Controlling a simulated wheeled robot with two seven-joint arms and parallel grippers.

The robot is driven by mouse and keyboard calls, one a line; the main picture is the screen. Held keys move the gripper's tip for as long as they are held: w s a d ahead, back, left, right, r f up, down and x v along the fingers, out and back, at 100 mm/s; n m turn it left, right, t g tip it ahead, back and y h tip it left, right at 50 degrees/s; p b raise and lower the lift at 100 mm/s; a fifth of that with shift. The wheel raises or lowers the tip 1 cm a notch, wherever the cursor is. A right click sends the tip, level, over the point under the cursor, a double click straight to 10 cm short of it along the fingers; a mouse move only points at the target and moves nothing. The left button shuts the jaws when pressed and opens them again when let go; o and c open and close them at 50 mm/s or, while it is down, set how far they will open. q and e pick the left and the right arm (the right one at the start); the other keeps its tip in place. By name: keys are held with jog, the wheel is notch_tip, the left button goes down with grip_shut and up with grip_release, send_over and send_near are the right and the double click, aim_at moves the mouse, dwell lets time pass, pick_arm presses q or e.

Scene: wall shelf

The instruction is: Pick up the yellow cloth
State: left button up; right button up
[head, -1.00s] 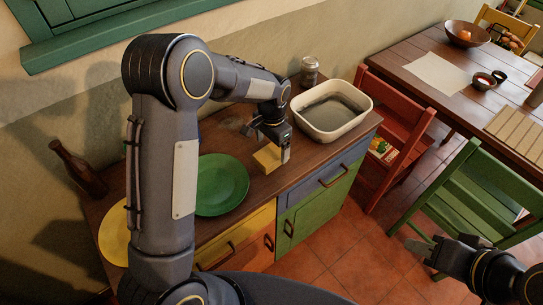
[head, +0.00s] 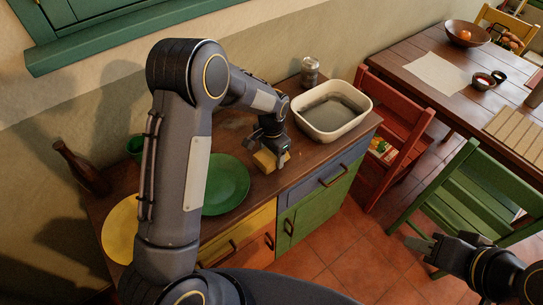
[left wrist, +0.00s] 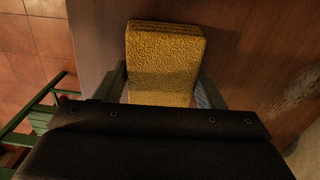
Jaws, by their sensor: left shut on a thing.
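The yellow cloth (head: 265,161) is a thick folded block with a rough weave. It is on the brown cabinet top, right of the green plate, in the head view. In the left wrist view the cloth (left wrist: 165,50) extends beyond the fingers, with one finger on each side. My left gripper (head: 277,160) is shut on the cloth, low over the cabinet top; its fingertips also show in the left wrist view (left wrist: 164,90). My right gripper (head: 420,243) is at lower right, over the floor by the green chair, away from the cloth. Its finger gap is unclear.
A cream basin (head: 331,132) and a jar (head: 310,71) stand behind the cloth. The green plate (head: 228,186), a yellow plate (head: 120,230), a green cup (head: 135,147) and a brown bottle (head: 78,168) are to the left. A red chair (head: 405,125) stands right of the cabinet.

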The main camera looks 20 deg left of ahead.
pick_arm(q)
jog(key=shift+r, duration=0.5)
jog(key=shift+d+r+b, duration=0.2)
jog(key=shift+r+b, duration=0.15)
jog(key=shift+r, duration=0.9)
jog(key=s+d+r+b, duration=0.3)
jog(key=s+d+r, duration=0.6)
jog(key=d, duration=0.1)
jog(key=shift+s+r, duration=0.25)
